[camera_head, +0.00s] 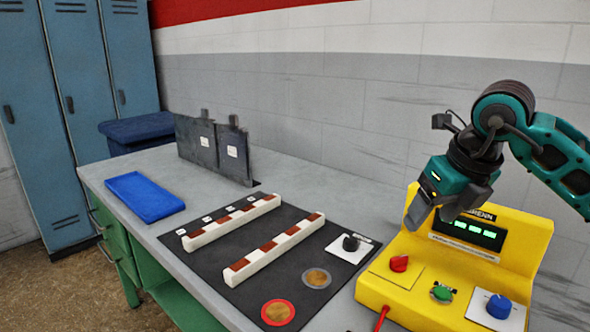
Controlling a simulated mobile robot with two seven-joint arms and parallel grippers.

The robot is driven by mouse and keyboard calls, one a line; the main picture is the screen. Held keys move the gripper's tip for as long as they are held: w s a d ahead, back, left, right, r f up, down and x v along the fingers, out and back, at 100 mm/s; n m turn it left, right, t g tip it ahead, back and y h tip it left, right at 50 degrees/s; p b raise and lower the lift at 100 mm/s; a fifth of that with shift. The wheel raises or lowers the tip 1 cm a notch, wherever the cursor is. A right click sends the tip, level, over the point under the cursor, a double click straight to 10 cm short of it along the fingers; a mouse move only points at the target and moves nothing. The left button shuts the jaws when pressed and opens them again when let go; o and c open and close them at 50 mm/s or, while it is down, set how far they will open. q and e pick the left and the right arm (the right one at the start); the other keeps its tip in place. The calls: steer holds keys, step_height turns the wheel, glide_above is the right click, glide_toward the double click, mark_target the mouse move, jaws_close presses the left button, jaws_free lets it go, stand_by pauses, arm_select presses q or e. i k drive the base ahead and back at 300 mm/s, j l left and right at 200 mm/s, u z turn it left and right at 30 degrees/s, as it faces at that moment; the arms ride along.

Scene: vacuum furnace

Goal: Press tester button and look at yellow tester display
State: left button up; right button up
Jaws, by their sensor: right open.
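The yellow tester (530,250) stands at the right end of the workbench. Its dark display (468,232) shows several lit green digits, too small to read. On its front panel are a red knob (399,263), a green button (441,293) and a blue knob (499,306). My right gripper (432,212) is open and empty, pointing down in front of the tester's upper left part, above the red knob and apart from the green button. It hides the left upper part of the tester. My left gripper is not in view.
The workbench (290,190) carries a blue tray (144,196), dark upright plates (213,150), a black mat (200,258) with two white-and-brown rails, round discs and a black knob (350,243). A red cable or probe (381,317) sits at the tester's front. A wall stands behind.

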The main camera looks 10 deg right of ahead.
mark_target(441, 293)
steer(key=k, duration=1)
